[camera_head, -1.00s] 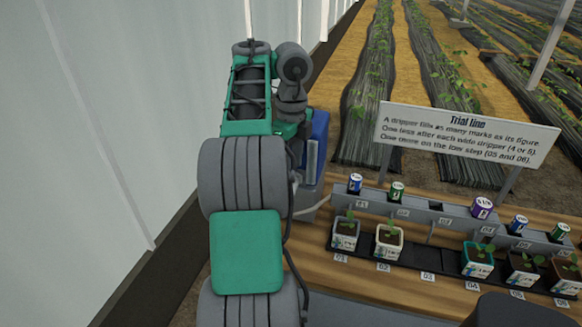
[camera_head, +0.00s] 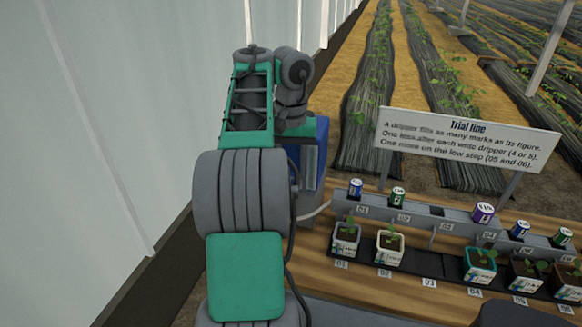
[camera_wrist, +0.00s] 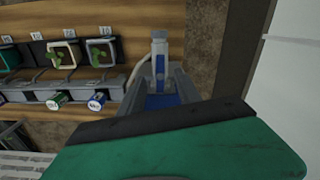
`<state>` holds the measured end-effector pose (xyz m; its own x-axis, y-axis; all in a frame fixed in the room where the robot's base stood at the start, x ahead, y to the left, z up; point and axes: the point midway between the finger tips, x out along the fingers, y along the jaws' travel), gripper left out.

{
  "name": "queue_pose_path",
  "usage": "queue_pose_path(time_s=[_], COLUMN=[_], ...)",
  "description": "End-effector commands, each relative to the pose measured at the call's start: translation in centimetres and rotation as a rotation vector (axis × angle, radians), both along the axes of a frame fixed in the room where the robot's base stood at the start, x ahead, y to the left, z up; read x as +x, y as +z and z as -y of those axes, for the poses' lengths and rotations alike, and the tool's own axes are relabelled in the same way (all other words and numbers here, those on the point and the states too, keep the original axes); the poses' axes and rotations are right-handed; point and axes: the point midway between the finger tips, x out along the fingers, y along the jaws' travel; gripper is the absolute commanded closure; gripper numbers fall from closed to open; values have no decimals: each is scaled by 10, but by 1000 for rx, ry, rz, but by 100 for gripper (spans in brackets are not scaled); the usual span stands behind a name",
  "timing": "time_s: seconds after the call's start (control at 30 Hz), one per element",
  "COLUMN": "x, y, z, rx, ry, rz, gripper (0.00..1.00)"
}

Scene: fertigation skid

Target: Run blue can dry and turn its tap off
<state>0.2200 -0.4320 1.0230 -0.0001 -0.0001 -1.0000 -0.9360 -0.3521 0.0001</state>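A large blue can (camera_head: 320,165) stands at the left end of the bench in the head view, partly hidden by my arm. An upright clear tube (camera_head: 310,160) is on its near side. In the wrist view, blue surface (camera_wrist: 163,101) shows between two grey side pieces, below an upright white and blue fitting (camera_wrist: 159,57). I cannot pick out a tap. My green and black arm end fills the lower wrist view. My gripper's fingertips cannot be told apart from the grey parts beside the blue, and my arm hides them in the head view.
A grey trough (camera_head: 415,212) with several small coloured cans runs along the wooden bench (camera_head: 400,283). Potted seedlings stand before it in numbered places; place 03 is empty. A pale hose (camera_head: 316,212) joins the trough. A "Trial line" sign (camera_head: 465,140) stands behind. A pale wall is left.

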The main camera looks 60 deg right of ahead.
Motion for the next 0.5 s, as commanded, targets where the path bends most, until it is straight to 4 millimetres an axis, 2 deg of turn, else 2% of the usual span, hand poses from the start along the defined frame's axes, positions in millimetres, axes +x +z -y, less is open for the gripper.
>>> queue_pose_path(time_s=[0.2,0.5], x=[0,0], y=[0,0], z=[0,0], rx=[0,0], ry=[-211,-238], rz=[0,0], gripper=[60,60])
